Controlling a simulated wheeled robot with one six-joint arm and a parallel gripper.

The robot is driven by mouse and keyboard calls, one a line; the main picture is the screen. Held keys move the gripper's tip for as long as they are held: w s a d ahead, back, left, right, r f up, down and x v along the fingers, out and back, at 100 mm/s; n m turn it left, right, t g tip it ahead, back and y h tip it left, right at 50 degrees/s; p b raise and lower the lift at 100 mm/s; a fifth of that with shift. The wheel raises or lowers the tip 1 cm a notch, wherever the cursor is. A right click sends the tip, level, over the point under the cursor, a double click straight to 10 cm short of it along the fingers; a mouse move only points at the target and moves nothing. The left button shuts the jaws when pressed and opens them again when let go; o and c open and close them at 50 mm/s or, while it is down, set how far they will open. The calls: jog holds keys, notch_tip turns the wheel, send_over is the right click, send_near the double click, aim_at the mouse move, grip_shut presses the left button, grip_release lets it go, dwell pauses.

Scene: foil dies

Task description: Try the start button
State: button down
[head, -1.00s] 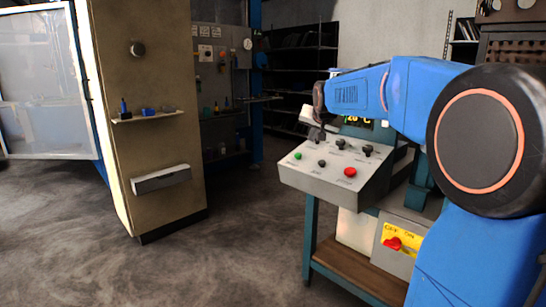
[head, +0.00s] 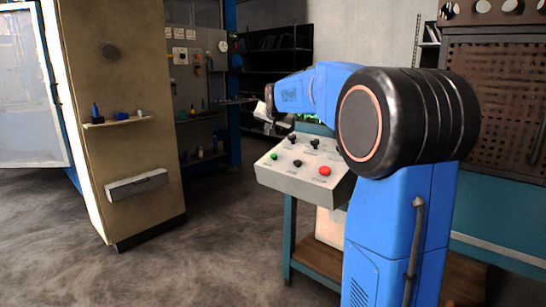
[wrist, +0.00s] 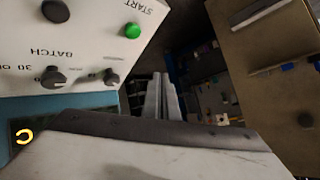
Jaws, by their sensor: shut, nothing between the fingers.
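The control panel (head: 300,182) is a light grey sloped box on a teal stand. Its green button (head: 274,156) is at the left. In the wrist view the green button (wrist: 132,30) has the label START beside it, upside down. My gripper (head: 262,112) is beyond the panel's back left corner in the head view, small and partly hidden by my arm. In the wrist view my gripper (wrist: 163,78) has its grey fingers together, empty, pointing to the dark gap beside the panel. It appears apart from the green button.
The panel also carries a red button (head: 324,171), a black button (head: 297,164) and black knobs (wrist: 53,78) labelled BATCH. A tan pillar (head: 120,150) with a small shelf (head: 115,121) stands left. Open floor (head: 225,255) lies between pillar and stand.

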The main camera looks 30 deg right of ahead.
jog(key=shift+w+d+f, duration=0.15)
jog(key=shift+d+f, duration=0.25)
jog(key=shift+f, duration=0.85)
jog(key=shift+w+d+f, duration=0.1)
jog(key=shift+d+f, duration=0.3)
jog(key=shift+f, duration=0.9)
jog(key=shift+w+d+f, duration=0.15)
jog(key=shift+d+f, duration=0.25)
jog(key=shift+f, duration=0.85)
jog(key=shift+w+d+f, duration=0.1)
jog(key=shift+d+f, duration=0.05)
jog(key=shift+f, duration=0.35)
jog(key=shift+d+f, duration=0.15)
jog(key=shift+f, duration=0.3)
jog(key=shift+r, duration=0.1)
jog(key=shift+a+r, duration=0.3)
jog(key=shift+r, duration=0.55)
jog(key=shift+s+a+r, duration=0.15)
jog(key=shift+a+r, duration=0.1)
jog(key=shift+r, duration=0.55)
jog(key=shift+s+a+r, duration=0.1)
jog(key=shift+a+r, duration=0.15)
jog(key=shift+r, duration=0.5)
jog(key=shift+s+a+r, duration=0.15)
jog(key=shift+a+r, duration=0.1)
jog(key=shift+r, duration=0.55)
